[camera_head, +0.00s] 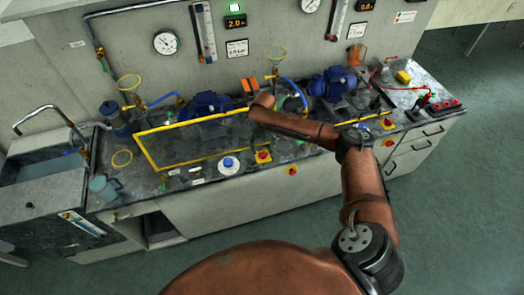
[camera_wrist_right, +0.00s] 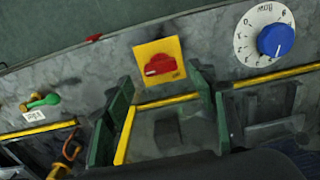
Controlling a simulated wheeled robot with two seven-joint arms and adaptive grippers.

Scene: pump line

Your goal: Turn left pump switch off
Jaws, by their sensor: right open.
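The left pump switch (camera_head: 263,156) is a red knob on a yellow plate, near the front edge of the bench in the head view. In the right wrist view the red switch knob (camera_wrist_right: 159,65) lies across its yellow plate, roughly level in the picture. My right gripper (camera_wrist_right: 162,103) is open, its two dark green fingers apart with nothing between them. The switch shows beyond the fingertips, in the gap, and I see no contact. In the head view my right arm reaches over the bench and its fingers are hard to make out. My left gripper is not in view.
A blue knob on a white dial (camera_wrist_right: 277,40) is beside the switch. A yellow rail (camera_head: 195,124) runs around the left blue pump (camera_head: 205,103). A green-handled valve (camera_wrist_right: 43,100) is at the wrist view's left. Another red switch (camera_head: 388,143) is farther right.

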